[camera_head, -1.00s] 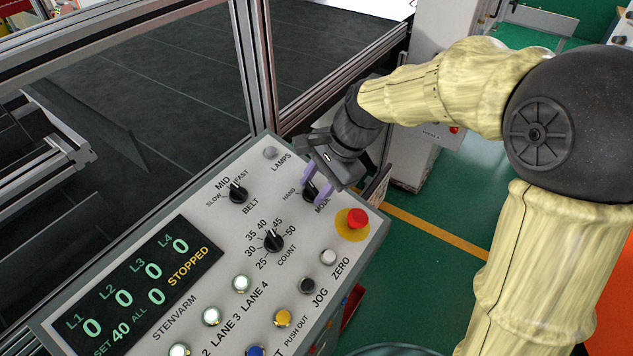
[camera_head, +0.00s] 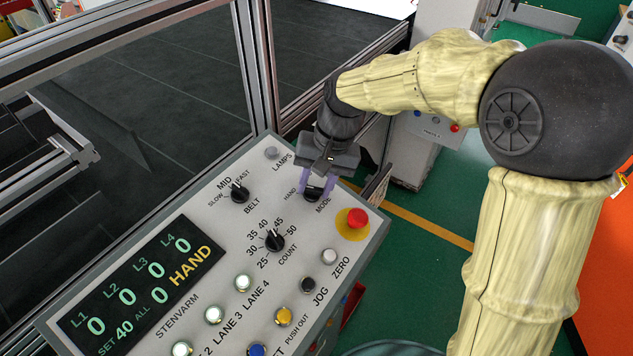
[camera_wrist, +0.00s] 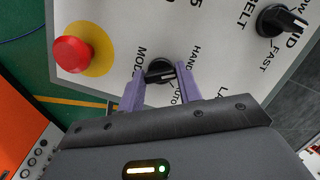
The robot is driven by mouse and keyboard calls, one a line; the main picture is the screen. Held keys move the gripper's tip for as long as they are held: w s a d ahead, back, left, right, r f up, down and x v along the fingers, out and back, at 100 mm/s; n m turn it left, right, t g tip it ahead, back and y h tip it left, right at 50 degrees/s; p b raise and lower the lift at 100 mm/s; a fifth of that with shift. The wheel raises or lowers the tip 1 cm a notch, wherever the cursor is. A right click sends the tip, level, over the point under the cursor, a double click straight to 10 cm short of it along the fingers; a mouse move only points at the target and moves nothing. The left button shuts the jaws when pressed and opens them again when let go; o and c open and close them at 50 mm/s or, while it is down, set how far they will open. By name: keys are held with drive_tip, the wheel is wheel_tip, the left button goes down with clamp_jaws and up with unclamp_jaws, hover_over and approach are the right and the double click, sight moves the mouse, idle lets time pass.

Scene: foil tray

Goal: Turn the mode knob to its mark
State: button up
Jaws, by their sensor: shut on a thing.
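The mode knob (camera_wrist: 160,69) is a small black knob on the grey control panel (camera_head: 215,222), between the HAND label and the MODE label. It also shows in the head view (camera_head: 313,191), partly covered by my gripper. My gripper (camera_wrist: 160,78) has its two purple fingers on either side of the knob and is shut on it. In the wrist view the knob's pale pointer line lies between the fingers. The AUTO label is partly hidden by a finger. The display (camera_head: 150,285) reads HAND in yellow.
A red push button (camera_head: 356,217) on a yellow disc sits close to the right of the mode knob. The belt knob (camera_head: 239,193) and count knob (camera_head: 273,240) stand to the left. A metal frame post (camera_head: 252,70) rises behind the panel.

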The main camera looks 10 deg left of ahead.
drive_tip(key=shift+n, duration=0.5)
drive_tip(key=o, duration=1)
drive_tip(key=shift+w+r, duration=0.1)
drive_tip(key=shift+r, duration=0.05)
drive_tip(key=b+v, duration=0.1)
drive_tip(key=v, duration=0.7)
drive_tip(key=b+v, duration=0.1)
drive_tip(key=v, duration=0.8)
drive_tip(key=shift+a+r+b, duration=0.15)
drive_tip(key=shift+a+b, duration=0.05)
drive_tip(key=shift+b, duration=0.2)
drive_tip(key=d+f+m+t+h, duration=0.2)
drive_tip(key=d+f, duration=0.9)
drive_tip(key=f, duration=0.4)
drive_tip(key=shift+m+t+h, duration=0.4)
drive_tip(key=shift+m+t, duration=0.1)
drive_tip(key=shift+t, duration=0.4)
drive_tip(key=s+d+f+b, duration=0.1)
drive_tip(key=s+d+f, duration=0.2)
drive_tip(key=f, duration=0.2)
drive_tip(key=s+d+f+b, duration=0.2)
drive_tip(key=s+d+f, duration=0.1)
drive_tip(key=d+f, duration=0.1)
drive_tip(key=s+d+f+b, duration=0.1)
drive_tip(key=s+d+f, duration=0.2)
drive_tip(key=f, duration=0.3)
drive_tip(key=shift+d+f, duration=0.35)
drive_tip(key=shift+d, duration=0.1)
